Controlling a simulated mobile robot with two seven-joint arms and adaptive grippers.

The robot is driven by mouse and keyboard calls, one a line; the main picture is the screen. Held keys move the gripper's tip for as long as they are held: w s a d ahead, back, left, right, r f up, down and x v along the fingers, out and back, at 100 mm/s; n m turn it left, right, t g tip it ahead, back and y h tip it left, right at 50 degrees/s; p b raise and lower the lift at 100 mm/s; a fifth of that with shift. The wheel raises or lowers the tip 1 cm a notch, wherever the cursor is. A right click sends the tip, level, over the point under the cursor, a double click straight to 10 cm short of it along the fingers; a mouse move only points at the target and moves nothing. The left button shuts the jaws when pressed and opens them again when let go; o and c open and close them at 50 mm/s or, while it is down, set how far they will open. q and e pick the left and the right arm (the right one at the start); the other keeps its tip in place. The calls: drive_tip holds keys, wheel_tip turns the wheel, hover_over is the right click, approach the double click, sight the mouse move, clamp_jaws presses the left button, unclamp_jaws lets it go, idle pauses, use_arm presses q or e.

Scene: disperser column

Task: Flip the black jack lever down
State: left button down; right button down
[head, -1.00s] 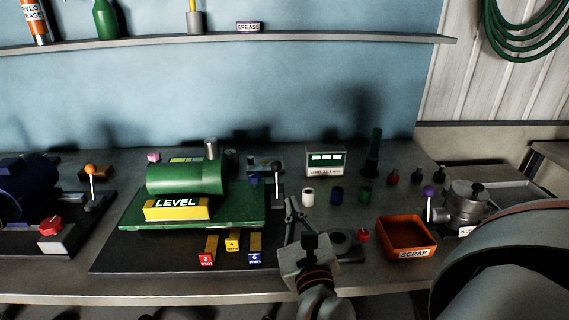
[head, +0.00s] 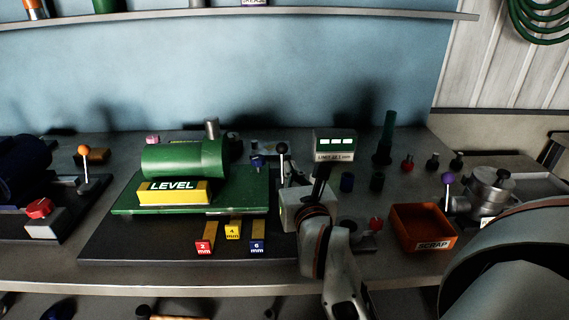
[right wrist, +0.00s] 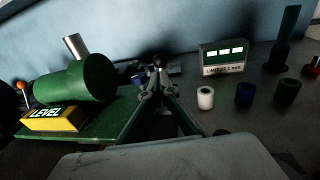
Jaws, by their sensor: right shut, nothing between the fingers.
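The black jack lever (head: 282,148) stands upright with a round black knob at the right end of the green machine on the bench. In the right wrist view its knob (right wrist: 159,62) shows just beyond my fingertips. My right gripper (head: 290,180) is shut and empty, low in front of the lever, and its own body hides part of it. In the right wrist view the gripper's fingers (right wrist: 158,92) come together just below the knob and hide the lever's lower part. I cannot tell whether they touch it. My left gripper is not in view.
The green machine (head: 180,158) with a yellow LEVEL block (head: 174,191) is left of the lever. A small display box (head: 334,145) stands behind right. Blue and green cylinders stand right of the gripper. An orange scrap bin (head: 424,228) and purple-knobbed lever (head: 447,180) are farther right.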

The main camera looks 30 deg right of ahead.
sight(284, 149)
drive_tip(key=x, duration=0.6)
drive_tip(key=shift+w+r+p, duration=0.1)
drive_tip(key=shift+p, duration=0.3)
drive_tip(key=shift+w+d, duration=0.15)
drive_tip(key=shift+w, duration=0.05)
drive_tip(key=shift+w+d, duration=0.1)
drive_tip(key=shift+w, duration=0.2)
drive_tip(key=shift+w+d, duration=0.3)
drive_tip(key=shift+w, duration=0.05)
drive_tip(key=shift+r, duration=0.2)
drive_tip(key=shift+a, duration=0.1)
